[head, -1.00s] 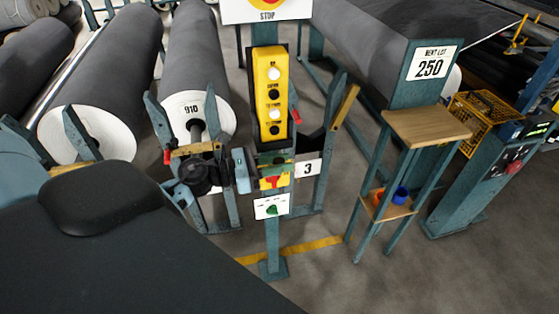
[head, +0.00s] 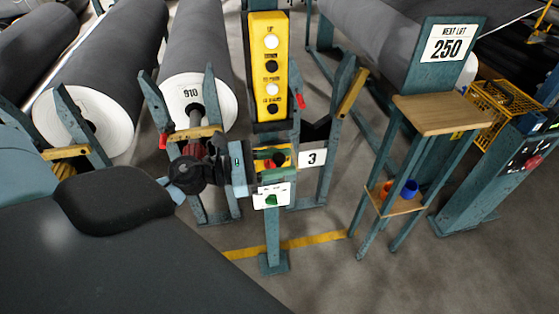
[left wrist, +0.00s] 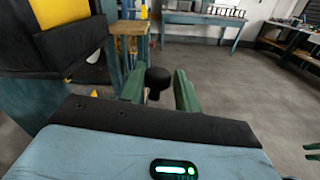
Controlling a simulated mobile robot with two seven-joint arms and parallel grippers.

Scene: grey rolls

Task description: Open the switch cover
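A small yellow switch box (head: 286,151) with a red part (head: 269,162) sits on the teal post, below the tall yellow button panel (head: 269,65). I cannot tell the cover's outline or state. In the left wrist view the green fingers (left wrist: 158,90) stand apart, with a round black knob (left wrist: 158,77) showing between them. I cannot tell whether they touch it. My right gripper is not in view.
A white plate with a green mark (head: 272,196) is just below the switch box. Grey rolls (head: 192,50) on teal stands are behind. A wooden-topped stand (head: 440,113) with orange and blue cups is to the right. Floor between is clear.

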